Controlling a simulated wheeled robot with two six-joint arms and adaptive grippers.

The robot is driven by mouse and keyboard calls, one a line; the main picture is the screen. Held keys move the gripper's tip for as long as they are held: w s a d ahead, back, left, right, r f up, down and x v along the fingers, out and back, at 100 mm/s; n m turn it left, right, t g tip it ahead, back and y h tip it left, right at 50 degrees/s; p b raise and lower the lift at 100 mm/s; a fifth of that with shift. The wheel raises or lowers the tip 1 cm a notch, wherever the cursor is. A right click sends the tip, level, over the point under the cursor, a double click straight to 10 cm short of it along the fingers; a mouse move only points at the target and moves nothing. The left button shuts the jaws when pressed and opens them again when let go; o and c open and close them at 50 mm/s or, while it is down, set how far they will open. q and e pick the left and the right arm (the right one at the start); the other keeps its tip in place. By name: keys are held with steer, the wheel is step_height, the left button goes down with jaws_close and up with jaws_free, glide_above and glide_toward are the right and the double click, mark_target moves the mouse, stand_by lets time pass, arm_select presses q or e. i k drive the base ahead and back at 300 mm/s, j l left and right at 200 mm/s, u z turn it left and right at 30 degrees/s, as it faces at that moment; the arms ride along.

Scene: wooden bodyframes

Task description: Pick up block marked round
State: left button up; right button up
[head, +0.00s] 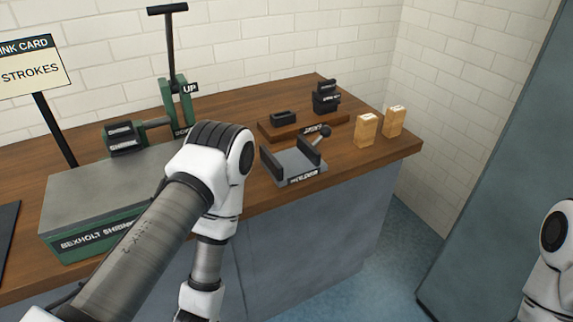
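Two pale wooden blocks stand upright near the right end of the bench. The nearer block (368,131) is on the left and the farther block (394,121) is just to its right. Small white labels show on them, too small to read. Dark labelled blocks (326,98) are stacked at the back of a wooden tray (277,133), with a dark piece (284,118) at its left. I cannot tell which block is marked round. My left arm crosses the lower left and middle, and its gripper is out of view. Only a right arm joint shows at the right edge.
A grey fixture (293,164) with dark jaws and a ball-ended lever sits at the bench's front edge. A green machine (85,228) with a tall T-handle and a sign (30,68) are at left. A grey-blue panel (495,160) stands right, beyond a floor gap.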

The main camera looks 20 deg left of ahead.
mark_target(395, 116)
steer(key=i+l+u, duration=0.15)
steer(key=l+u, duration=0.2)
steer(key=i+l+u, duration=0.1)
steer(key=l+u, duration=0.6)
steer(key=i, duration=0.05)
